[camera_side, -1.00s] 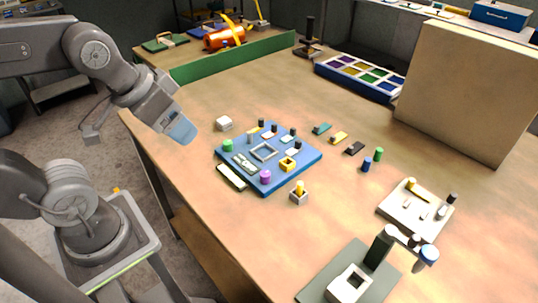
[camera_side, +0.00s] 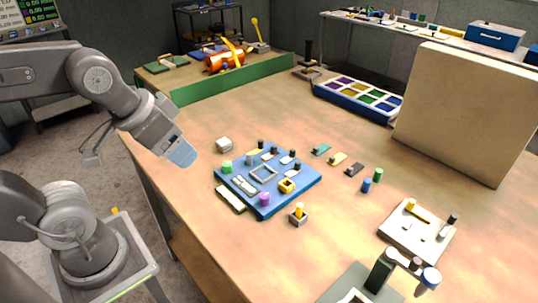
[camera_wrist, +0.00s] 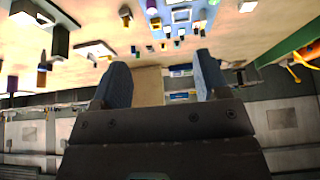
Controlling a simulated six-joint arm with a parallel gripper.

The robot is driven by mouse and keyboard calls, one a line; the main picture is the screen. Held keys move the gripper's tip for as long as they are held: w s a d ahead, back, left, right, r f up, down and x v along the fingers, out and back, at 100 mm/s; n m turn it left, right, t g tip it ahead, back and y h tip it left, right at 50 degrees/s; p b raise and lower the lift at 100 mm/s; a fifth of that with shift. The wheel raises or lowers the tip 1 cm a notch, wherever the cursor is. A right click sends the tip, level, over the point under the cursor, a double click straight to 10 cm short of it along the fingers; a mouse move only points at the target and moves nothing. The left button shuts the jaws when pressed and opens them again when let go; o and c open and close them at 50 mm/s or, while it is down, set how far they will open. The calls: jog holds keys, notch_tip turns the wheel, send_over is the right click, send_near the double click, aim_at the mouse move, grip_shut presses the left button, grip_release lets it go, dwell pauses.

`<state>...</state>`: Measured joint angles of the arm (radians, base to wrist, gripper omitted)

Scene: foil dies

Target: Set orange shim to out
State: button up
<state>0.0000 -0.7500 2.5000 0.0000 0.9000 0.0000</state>
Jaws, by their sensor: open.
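My gripper (camera_side: 181,153) hangs at the left, above the table's left edge and well away from the orange piece. In the wrist view my gripper (camera_wrist: 160,65) has its two blue fingers wide apart with nothing between them. I cannot tell any spot marked "out".
The blue board carries several pegs, plates and a square frame. A yellow-topped block (camera_side: 299,215) stands before it, a white block (camera_side: 224,145) behind it. Blue (camera_side: 366,186) and green (camera_side: 378,175) cylinders stand at right. A tall tan panel (camera_side: 465,110) blocks the right back.

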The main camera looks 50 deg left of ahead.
jog(key=shift+c, duration=0.5)
jog(key=shift+w+r, duration=0.15)
jog(key=shift+w, duration=0.05)
jog(key=shift+c, duration=0.7)
jog(key=shift+g, duration=0.8)
jog(key=w+r, duration=0.1)
jog(key=w, duration=0.2)
jog(key=w+a+r, duration=0.1)
jog(key=w, duration=0.2)
jog(key=w+r, duration=0.1)
jog(key=w, duration=0.2)
jog(key=shift+a, duration=0.35)
jog(key=shift+c, duration=1.2)
jog(key=g, duration=0.4)
send_over(274, 146)
notch_tip(274, 146, down, 11)
notch_tip(274, 146, down, 14)
jog(key=shift+f, duration=0.15)
jog(key=shift+c, duration=0.4)
grip_shut()
